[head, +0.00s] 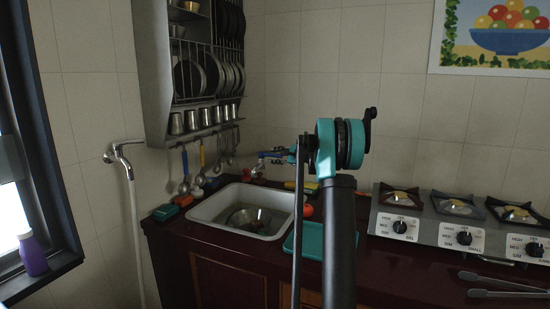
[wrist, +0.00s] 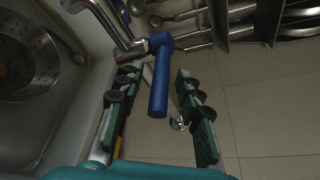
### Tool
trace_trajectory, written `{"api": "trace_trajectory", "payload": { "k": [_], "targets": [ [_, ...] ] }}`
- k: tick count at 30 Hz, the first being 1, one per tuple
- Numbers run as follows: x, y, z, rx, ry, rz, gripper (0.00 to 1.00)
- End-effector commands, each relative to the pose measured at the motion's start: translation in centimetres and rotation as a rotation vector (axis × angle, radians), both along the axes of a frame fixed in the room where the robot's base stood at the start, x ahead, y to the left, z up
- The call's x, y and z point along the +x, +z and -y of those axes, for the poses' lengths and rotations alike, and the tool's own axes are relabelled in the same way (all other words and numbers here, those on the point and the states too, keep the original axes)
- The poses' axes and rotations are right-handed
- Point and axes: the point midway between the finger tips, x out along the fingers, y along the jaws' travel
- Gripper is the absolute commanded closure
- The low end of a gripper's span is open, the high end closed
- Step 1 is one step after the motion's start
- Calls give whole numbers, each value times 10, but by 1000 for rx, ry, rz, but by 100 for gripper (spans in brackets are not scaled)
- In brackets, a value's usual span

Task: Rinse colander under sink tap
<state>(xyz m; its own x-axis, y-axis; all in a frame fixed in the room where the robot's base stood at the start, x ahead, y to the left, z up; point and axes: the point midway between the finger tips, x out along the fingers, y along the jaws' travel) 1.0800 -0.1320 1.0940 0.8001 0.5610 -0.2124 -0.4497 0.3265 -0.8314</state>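The colander (head: 250,219) is a metal bowl lying in the white-rimmed sink (head: 207,207). The perforated colander (wrist: 28,58) also shows at the left of the wrist view, inside the sink. A blue cylindrical handle (wrist: 158,88) on a silver pipe, apparently the sink tap, is in the middle of the wrist view. My gripper (wrist: 158,108) is open, with a green, black-padded finger on each side of the blue handle. I cannot tell whether either finger touches it. In the head view my arm hides part of the area right of the sink.
A wall tap (head: 122,150) with a hose is at the left. A dish rack (head: 165,75) with hanging utensils is above the sink. A teal tray (head: 310,240) is right of the sink, and a stove (head: 455,232) stands further right. A purple bottle (head: 32,254) stands by the window.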

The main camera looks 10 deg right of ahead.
Motion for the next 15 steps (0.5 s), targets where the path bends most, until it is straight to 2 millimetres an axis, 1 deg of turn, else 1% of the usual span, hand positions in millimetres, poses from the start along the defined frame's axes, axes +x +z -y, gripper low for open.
{"api": "trace_trajectory", "payload": {
  "k": [8,11,15],
  "targets": [
    [1,0,-1,0,-1,0,64],
    [1,0,-1,0,-1,0,74],
    [1,0,-1,0,-1,0,91]
  ]
}}
